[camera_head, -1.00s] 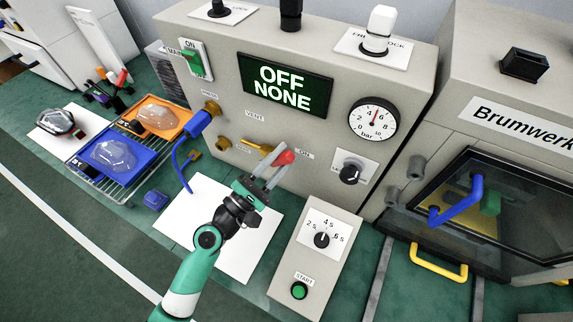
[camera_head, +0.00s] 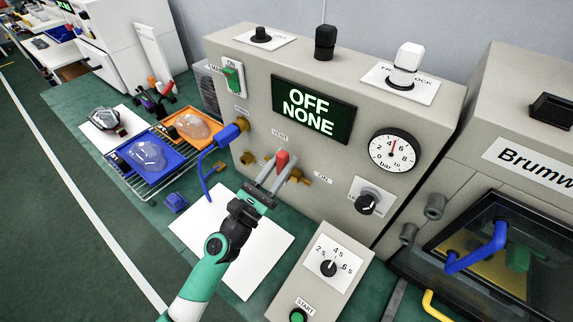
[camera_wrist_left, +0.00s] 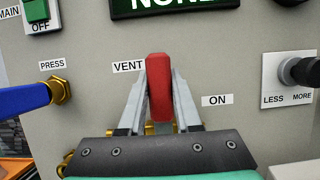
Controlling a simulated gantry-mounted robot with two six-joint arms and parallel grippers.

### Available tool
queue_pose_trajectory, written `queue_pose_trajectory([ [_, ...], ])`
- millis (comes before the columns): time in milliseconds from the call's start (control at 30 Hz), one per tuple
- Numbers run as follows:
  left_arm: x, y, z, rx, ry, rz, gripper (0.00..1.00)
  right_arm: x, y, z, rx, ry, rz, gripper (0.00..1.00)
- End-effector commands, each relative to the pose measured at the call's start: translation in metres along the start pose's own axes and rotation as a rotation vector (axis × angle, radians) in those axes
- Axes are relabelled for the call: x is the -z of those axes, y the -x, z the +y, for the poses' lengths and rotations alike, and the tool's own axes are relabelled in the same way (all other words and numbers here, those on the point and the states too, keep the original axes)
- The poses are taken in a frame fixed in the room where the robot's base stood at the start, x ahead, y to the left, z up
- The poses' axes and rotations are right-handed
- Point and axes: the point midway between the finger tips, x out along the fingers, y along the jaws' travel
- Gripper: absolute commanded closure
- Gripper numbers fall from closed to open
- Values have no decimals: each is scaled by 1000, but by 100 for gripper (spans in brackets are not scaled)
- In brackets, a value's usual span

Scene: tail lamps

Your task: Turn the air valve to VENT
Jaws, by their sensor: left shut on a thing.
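The air valve's red lever (camera_head: 282,159) stands out from the front of the grey test panel (camera_head: 235,50), above brass fittings. It also shows in the left wrist view (camera_wrist_left: 160,85), where it points upward, between the VENT label (camera_wrist_left: 129,66) and the ON label (camera_wrist_left: 217,100) and closer to VENT. My left gripper (camera_head: 275,172) is shut on the red lever, one finger on each side. The gripper hides the lower part of the valve. My right gripper is not in view.
A blue plug with a hose (camera_head: 230,133) sits left of the valve. A pressure gauge (camera_head: 393,151) and a black knob (camera_head: 367,204) are to its right. A timer box (camera_head: 318,265) stands in front. The display (camera_head: 310,108) reads OFF NONE.

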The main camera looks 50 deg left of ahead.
Motion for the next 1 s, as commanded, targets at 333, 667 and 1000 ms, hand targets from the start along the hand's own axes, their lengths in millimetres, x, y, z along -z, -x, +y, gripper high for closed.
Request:
queue_pose_trajectory([
  [333, -1, 0, 3, -13, 34, -2, 100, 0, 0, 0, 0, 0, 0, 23],
  [667, -1, 0, 3, -14, 32, -2, 50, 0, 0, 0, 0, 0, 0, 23],
  [1000, 0, 0, 3, -13, 30, -1, 38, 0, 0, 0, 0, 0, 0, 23],
])
